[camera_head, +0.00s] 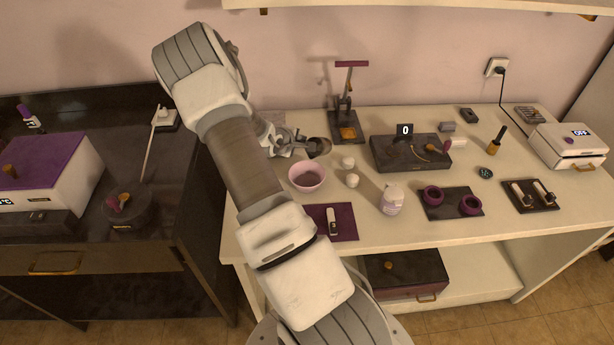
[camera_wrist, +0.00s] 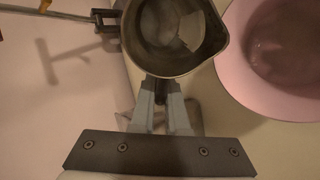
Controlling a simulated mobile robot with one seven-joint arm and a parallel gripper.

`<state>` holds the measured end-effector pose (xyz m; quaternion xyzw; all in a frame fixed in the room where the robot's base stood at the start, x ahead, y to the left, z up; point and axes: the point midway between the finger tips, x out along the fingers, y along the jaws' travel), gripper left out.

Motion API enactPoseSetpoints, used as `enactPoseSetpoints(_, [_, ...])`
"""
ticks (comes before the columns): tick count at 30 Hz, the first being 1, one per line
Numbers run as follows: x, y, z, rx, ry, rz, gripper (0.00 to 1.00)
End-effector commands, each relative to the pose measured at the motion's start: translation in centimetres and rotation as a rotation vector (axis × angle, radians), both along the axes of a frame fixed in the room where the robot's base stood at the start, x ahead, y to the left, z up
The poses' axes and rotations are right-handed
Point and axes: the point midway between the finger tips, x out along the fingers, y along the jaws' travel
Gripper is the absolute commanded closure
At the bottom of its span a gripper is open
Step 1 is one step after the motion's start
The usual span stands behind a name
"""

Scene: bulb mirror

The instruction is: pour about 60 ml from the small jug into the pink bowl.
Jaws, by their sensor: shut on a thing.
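The small jug (camera_wrist: 135,38) is a dark metal vessel with a spout on its right side, towards the bowl, in the wrist view. A pale patch shows inside it; I cannot tell whether this is liquid or a reflection. My gripper (camera_wrist: 163,92) is shut on the small jug. In the head view the jug (camera_head: 319,147) is behind the pink bowl (camera_head: 307,185), above or beside its far rim.
Two white round things (camera_head: 350,171) sit right of the bowl. A white bottle (camera_head: 391,200) stands further right, and a purple mat (camera_head: 343,224) lies in front. A dark stand (camera_head: 346,125) is behind, and a scale-like box reading 0 (camera_head: 410,153) is to the right.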

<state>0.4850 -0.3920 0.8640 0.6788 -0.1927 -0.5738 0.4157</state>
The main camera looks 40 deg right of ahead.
Motion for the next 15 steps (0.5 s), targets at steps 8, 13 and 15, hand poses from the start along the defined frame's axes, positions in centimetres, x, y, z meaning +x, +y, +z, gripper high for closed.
enactPoseSetpoints(8, [0.03,0.01,-0.37,-0.055,-0.020,0.000,1.00])
enactPoseSetpoints(13, [0.01,0.04,-0.20,-0.093,-0.034,0.000,1.00])
enactPoseSetpoints(15, [0.01,0.06,-0.12,-0.109,-0.040,0.000,1.00])
